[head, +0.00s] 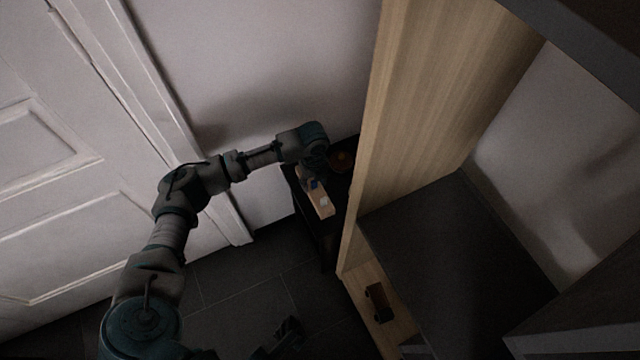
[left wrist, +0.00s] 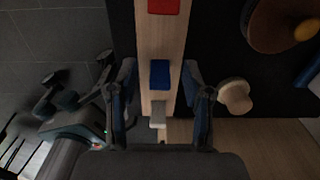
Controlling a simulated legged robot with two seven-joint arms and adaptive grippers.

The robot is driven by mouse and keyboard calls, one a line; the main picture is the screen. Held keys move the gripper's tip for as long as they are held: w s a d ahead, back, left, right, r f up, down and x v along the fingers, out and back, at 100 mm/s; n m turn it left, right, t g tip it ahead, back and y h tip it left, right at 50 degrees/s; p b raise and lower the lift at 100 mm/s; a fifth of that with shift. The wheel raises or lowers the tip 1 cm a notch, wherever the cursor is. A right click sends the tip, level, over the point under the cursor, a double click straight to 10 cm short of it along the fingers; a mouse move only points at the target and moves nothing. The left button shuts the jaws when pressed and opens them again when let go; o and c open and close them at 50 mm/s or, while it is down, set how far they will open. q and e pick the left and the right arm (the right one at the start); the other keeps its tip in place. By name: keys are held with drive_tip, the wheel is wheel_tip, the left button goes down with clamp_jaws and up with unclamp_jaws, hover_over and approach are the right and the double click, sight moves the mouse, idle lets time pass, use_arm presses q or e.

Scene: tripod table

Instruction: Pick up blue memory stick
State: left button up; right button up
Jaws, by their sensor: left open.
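The blue memory stick (left wrist: 160,74) stands on a narrow light wooden block (left wrist: 176,35), between a red piece (left wrist: 163,6) and a grey-white piece (left wrist: 157,114). My left gripper (left wrist: 160,84) is open, with one finger on each side of the block around the blue stick. No closed contact shows. In the head view my left gripper (head: 313,178) reaches down over the wooden block (head: 320,205), and its wrist partly hides the block. A dark shape low in the head view looks like my right gripper (head: 288,334); its jaws are unclear.
The block lies on a small black table (head: 328,236), beside a brown round bowl (head: 341,161) with an orange item. A mushroom-shaped pale object (left wrist: 235,95) is close to the right finger. A tall wooden shelf panel (head: 405,110) stands just right; a white door is left.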

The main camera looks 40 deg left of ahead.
use_arm(q)
drive_tip(key=shift+f, duration=0.45)
drive_tip(key=shift+r, duration=0.3)
drive_tip(key=c, duration=0.9)
